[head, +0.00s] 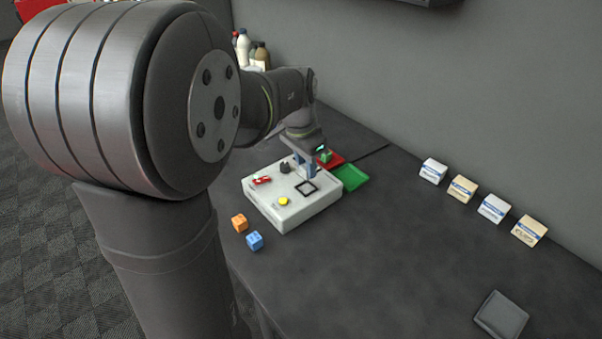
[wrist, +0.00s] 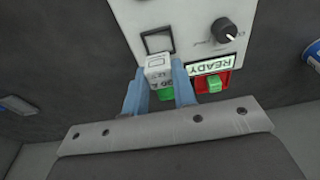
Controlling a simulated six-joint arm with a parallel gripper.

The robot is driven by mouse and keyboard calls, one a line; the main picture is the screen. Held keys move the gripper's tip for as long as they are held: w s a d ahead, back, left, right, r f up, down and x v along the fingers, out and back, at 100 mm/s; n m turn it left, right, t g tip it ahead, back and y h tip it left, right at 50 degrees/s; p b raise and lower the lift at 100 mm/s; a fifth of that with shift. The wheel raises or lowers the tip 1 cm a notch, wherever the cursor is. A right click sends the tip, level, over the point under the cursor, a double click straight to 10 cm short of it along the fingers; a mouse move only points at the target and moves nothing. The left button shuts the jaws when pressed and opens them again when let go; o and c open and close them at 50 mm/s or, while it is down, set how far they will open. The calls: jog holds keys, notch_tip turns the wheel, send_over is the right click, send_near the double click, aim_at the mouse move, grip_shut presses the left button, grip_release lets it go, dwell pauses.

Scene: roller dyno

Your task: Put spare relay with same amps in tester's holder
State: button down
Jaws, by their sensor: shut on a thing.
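My gripper (wrist: 160,76) has blue fingers and is shut on a pale grey-white relay (wrist: 157,63) with dark print, too small to read. The relay is by the near edge of the tester's holder (wrist: 157,39), a black square outline; I cannot tell its height above the panel. The holder (head: 307,188) also shows in the head view, on the white tester (head: 290,215), with my gripper (head: 309,170) just behind it. A green relay (wrist: 215,84) sits in a red tray (wrist: 201,86). An orange relay (head: 239,223) and a blue relay (head: 254,240) stand in front of the tester.
The tester carries a black knob (wrist: 224,30), a READY sign (wrist: 209,66) and a yellow button (head: 283,201). A green tray (head: 352,178) lies behind it. Several small cartons (head: 493,208) line the wall, and a grey tray (head: 501,315) lies front right. The table's middle is clear.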

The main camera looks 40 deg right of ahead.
aim_at(306, 177)
jog(key=shift+f, duration=2.05)
jog(key=c, duration=1.2)
grip_release()
jog(key=shift+f, duration=0.15)
jog(key=r, duration=0.4)
jog(key=a+r, duration=0.1)
jog(key=r, duration=0.3)
jog(key=a+r, duration=0.1)
jog(key=r, duration=0.3)
jog(key=shift+r, duration=0.1)
jog(key=shift+d, duration=0.1)
